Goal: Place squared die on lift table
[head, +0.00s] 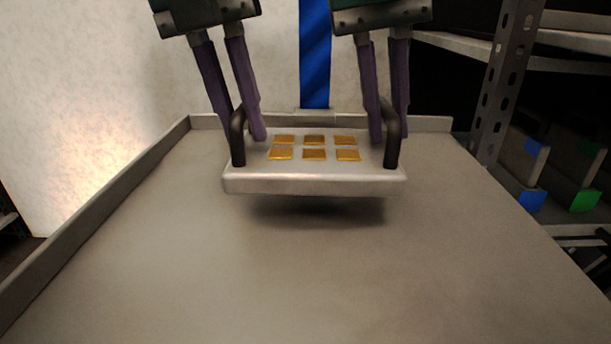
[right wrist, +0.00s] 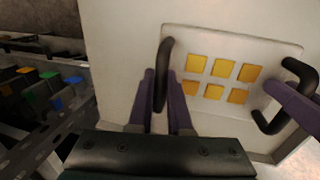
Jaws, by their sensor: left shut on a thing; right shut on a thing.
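The squared die (head: 313,182) is a pale metal plate with several gold squares on top and a black handle at each end. In the head view it hangs level above the grey lift table (head: 300,260), with its shadow below it. My left gripper (head: 248,135) is shut on the left handle (head: 238,138). My right gripper (head: 388,135) is shut on the right handle (head: 393,140). In the right wrist view the die (right wrist: 228,45) shows with the near handle (right wrist: 165,75) between my right fingers. One left finger reaches the far handle (right wrist: 300,72).
The table has a raised rim (head: 95,200) at its left and back. A blue strip (head: 315,55) stands on the wall behind. A metal shelf rack (head: 505,80) with blue-and-green-marked bins (head: 585,180) stands at the right. The table top in front of the die is clear.

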